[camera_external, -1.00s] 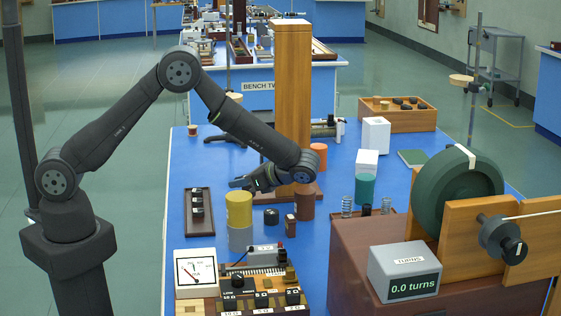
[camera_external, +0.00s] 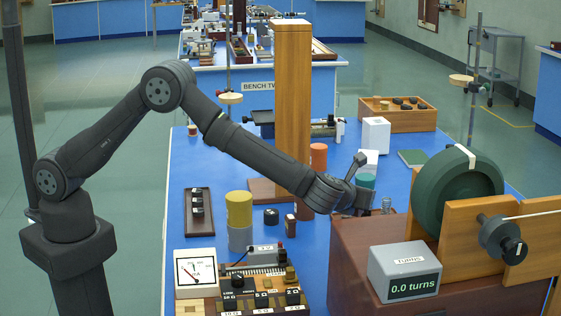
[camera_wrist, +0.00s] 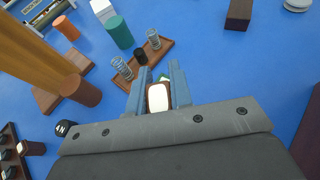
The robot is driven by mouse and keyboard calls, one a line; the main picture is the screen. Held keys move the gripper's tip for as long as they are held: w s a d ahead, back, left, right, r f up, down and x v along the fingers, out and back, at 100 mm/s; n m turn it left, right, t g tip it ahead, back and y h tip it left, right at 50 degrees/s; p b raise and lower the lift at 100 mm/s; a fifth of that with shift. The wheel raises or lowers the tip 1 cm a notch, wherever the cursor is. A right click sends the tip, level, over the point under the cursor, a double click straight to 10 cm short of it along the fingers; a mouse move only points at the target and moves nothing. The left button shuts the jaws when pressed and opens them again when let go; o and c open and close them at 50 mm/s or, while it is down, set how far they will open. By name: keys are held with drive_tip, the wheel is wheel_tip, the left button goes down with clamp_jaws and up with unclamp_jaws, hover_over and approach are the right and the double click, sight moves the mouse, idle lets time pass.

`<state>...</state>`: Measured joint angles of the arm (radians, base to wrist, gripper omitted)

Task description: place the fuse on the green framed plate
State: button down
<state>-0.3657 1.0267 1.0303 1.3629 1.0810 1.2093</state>
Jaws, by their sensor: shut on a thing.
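My gripper (camera_external: 356,198) reaches over the right part of the blue bench, beside the teal cylinder. In the wrist view its two blue-grey fingers (camera_wrist: 160,82) are closed around a small brown piece with a white face (camera_wrist: 158,98), which looks like the fuse. A bit of green shows just beyond it between the fingers. In the external view the held piece is hidden by the gripper. A flat green plate with a pale edge (camera_external: 412,158) lies farther back on the bench, right of the white blocks; I cannot tell if it is the framed plate.
A wooden tray with springs (camera_wrist: 124,83) lies just ahead of the fingers. The teal cylinder (camera_wrist: 120,32), orange cylinder (camera_external: 318,156) and wooden post (camera_external: 293,100) stand nearby. The green wheel (camera_external: 456,192) and brown box (camera_external: 350,250) rise at the right.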

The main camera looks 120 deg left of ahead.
drive_tip(key=x, duration=0.4)
drive_tip(key=s+f+x, duration=0.1)
drive_tip(key=x, duration=0.3)
drive_tip(key=d+f+x, duration=0.1)
drive_tip(key=x, duration=0.3)
drive_tip(key=shift+s+a+f, duration=0.2)
drive_tip(key=shift+s+a, duration=0.2)
drive_tip(key=shift+a, duration=0.05)
drive_tip(key=shift+f, duration=1.95)
drive_tip(key=shift+f, duration=0.15)
drive_tip(key=c, duration=1.3)
unclamp_jaws()
drive_tip(key=shift+d+r, duration=0.15)
drive_tip(key=shift+r, duration=0.1)
drive_tip(key=v, duration=1.1)
drive_tip(key=shift+d, duration=0.3)
drive_tip(key=shift+r, duration=0.15)
